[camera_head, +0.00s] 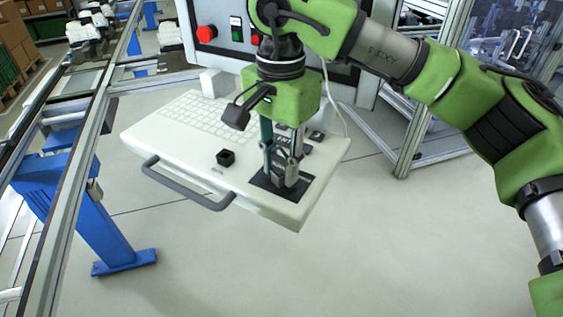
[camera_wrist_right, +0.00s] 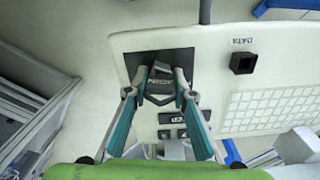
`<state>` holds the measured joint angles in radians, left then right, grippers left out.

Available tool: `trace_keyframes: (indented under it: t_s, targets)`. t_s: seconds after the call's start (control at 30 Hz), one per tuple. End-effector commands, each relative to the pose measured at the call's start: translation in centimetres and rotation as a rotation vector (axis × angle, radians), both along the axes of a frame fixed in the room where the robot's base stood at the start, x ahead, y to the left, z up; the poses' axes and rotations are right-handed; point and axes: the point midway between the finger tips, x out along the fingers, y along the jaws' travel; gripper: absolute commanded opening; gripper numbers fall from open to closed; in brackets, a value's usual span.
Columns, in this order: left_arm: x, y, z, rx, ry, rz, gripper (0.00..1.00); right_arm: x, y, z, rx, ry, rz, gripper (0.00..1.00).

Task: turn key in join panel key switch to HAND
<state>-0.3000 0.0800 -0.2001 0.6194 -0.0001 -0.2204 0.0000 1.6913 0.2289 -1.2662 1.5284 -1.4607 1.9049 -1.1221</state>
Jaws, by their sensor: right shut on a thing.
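The panel is a white console (camera_head: 190,160) with a keyboard and a grey front handle. At its right end is a black square plate (camera_head: 262,182), which also shows in the right wrist view (camera_wrist_right: 186,58). My right gripper (camera_head: 284,176) points down at this plate. My left gripper is in neither view.
A black socket (camera_head: 226,158) marked DATA in the right wrist view (camera_wrist_right: 243,63) stands up left of the plate. Behind is a cabinet with a red button (camera_head: 207,33). A rail frame on blue legs (camera_head: 100,215) stands at left. The floor in front is clear.

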Motion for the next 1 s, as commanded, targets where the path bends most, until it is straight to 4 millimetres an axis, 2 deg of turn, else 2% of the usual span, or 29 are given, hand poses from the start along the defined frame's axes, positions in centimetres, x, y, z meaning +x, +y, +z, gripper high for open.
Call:
trace_keyframes:
  t_s: [0.2,0.63,1.0]
  targets:
    - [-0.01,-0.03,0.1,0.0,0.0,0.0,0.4,0.04,0.07,0.0,0.0,0.0,0.219,0.03]
    - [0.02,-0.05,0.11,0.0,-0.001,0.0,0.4,0.06,0.07,0.0,0.0,0.0,0.284,0.03]
    - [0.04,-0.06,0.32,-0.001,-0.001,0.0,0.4,0.04,0.21,0.02,0.0,-0.001,0.744,0.03]
